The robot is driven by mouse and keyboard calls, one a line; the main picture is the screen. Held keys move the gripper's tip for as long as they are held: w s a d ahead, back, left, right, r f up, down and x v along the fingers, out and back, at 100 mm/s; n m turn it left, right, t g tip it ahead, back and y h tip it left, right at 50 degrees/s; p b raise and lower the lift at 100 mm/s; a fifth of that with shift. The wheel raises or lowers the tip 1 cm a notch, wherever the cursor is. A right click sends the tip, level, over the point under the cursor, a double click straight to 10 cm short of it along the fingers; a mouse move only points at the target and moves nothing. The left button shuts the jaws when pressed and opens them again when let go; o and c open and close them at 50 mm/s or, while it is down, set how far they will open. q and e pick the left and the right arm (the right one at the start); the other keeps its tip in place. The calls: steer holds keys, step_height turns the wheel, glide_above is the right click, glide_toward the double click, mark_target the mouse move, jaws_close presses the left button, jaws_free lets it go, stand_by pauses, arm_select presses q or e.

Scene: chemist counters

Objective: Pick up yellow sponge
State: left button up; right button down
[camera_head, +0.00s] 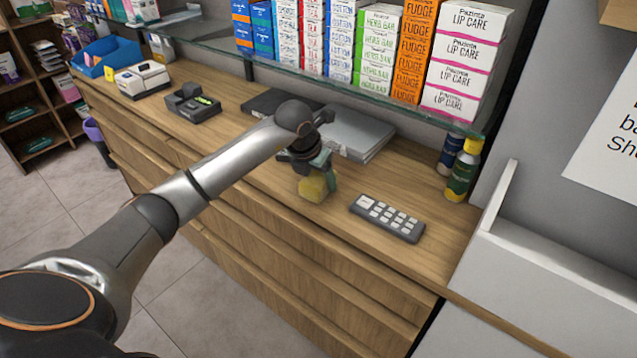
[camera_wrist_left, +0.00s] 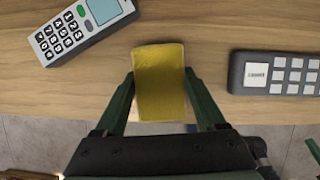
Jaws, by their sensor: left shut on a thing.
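The yellow sponge (camera_head: 314,188) is at my left gripper over the wooden counter in the head view. In the left wrist view the sponge (camera_wrist_left: 160,82) sits between the two green fingers, which press on its sides. My left gripper (camera_wrist_left: 160,100) is shut on it. In the head view the left gripper (camera_head: 318,172) points down and partly covers the sponge. I cannot tell whether the sponge touches the counter or is just above it.
A grey keypad (camera_head: 387,217) lies on the counter (camera_head: 440,262) to the right. A closed laptop-like device (camera_head: 350,133) lies behind. Two bottles (camera_head: 463,170) stand at the back right. A glass shelf (camera_head: 400,103) with stacked boxes overhangs the counter. A handset (camera_wrist_left: 84,25) lies near the sponge.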

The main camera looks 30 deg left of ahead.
mark_target(318, 176)
arm_select(q)
steer(key=c, duration=0.6)
steer(key=shift+r, duration=0.15)
steer(key=shift+c, duration=0.2)
steer(key=shift+r, duration=0.25)
step_height(318, 176, up, 2)
steer(key=shift+w+r+b, duration=0.1)
steer(key=shift+r+b, duration=0.1)
steer(key=shift+b, duration=0.2)
steer(key=s+d+r+b, duration=0.1)
steer(key=s+d+r, duration=0.6)
steer(key=d+r, duration=0.3)
steer(key=shift+d, duration=1.15)
